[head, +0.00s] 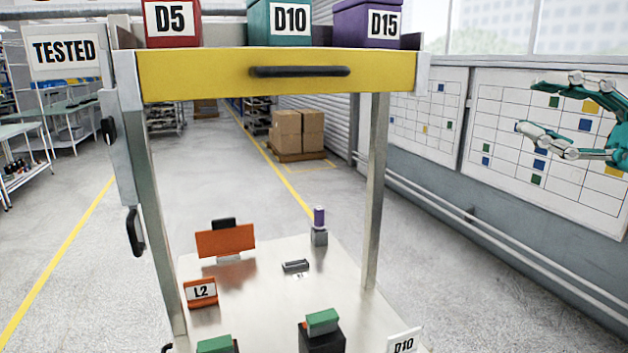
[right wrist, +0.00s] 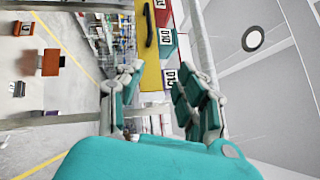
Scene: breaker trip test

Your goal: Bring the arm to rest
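My right gripper (head: 530,106) is raised at the right of the head view, in front of the wall charts. Its teal and grey fingers are spread apart with nothing between them. In the right wrist view, the same gripper (right wrist: 156,82) shows both fingers apart and empty, with the yellow drawer front and bins beyond them. It touches nothing that I can see. My left arm and left gripper are not in view.
A metal cart with a yellow drawer front (head: 200,75) stands ahead. It carries the D5 (head: 172,38), D10 (head: 280,37) and D15 (head: 369,38) bins. Small devices stand on its lower shelf (head: 260,305). A wall chart (head: 500,125) is at right.

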